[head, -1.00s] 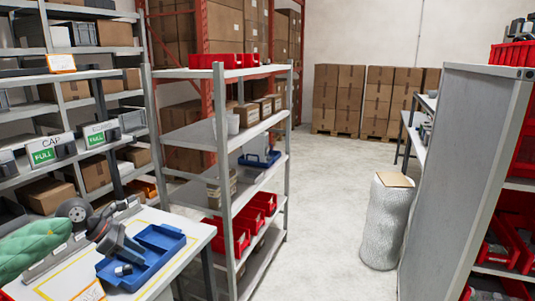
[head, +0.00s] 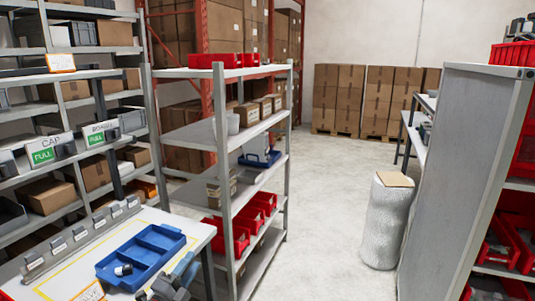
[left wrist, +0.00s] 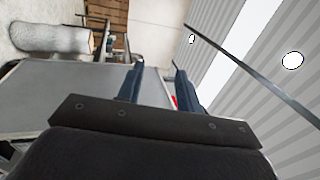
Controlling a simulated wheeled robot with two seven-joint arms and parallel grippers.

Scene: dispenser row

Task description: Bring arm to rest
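My left gripper (head: 184,270) is at the bottom edge of the head view, low beside the front right corner of the blue tray. Only part of it shows there. In the left wrist view my left gripper (left wrist: 159,72) has its two blue-grey fingers apart with nothing held between them. My right gripper is in neither view.
The blue tray (head: 140,256) lies on the white table (head: 203,228), with a small white-and-dark item (head: 123,270) in it. A grey dispenser row (head: 82,240) stands behind. A shelf rack (head: 262,72) is close right.

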